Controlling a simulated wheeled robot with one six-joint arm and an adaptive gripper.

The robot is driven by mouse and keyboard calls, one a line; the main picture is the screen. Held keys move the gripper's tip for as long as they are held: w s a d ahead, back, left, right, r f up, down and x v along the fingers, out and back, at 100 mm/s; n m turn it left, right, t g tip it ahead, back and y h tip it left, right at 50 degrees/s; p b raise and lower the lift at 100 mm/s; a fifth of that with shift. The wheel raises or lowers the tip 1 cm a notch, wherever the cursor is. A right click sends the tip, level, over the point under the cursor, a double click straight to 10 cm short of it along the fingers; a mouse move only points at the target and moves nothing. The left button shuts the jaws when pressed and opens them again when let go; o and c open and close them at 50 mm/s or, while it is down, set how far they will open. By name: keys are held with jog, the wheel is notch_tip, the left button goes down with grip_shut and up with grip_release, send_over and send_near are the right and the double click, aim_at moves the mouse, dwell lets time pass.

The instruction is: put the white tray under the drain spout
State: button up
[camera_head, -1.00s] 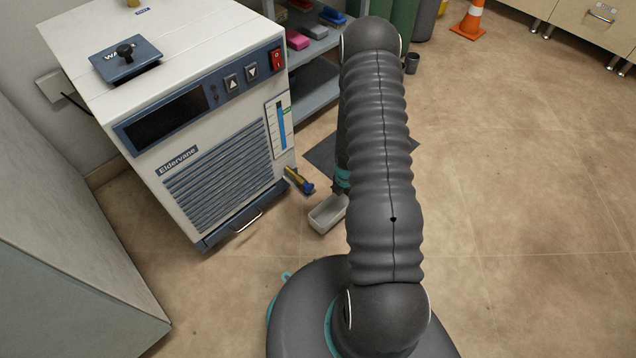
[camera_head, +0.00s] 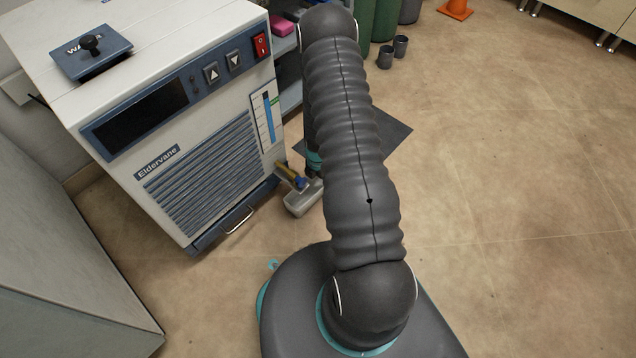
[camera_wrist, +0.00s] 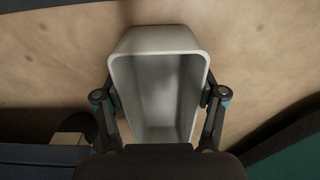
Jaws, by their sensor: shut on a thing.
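The white tray (camera_head: 297,205) is a small, deep, open box. I cannot tell how far the spout reaches over the tray. In the wrist view my gripper (camera_wrist: 162,95) has a finger on each side of the tray (camera_wrist: 160,75) and is shut on it. The tray looks empty.
The white Eldervane unit (camera_head: 190,120) stands left of the tray, with a handle (camera_head: 238,220) low on its front. A dark mat (camera_head: 390,140) lies behind my arm. Grey cups (camera_head: 386,57) stand farther back. The floor on the right is clear.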

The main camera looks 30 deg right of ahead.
jog(key=o, duration=1.3)
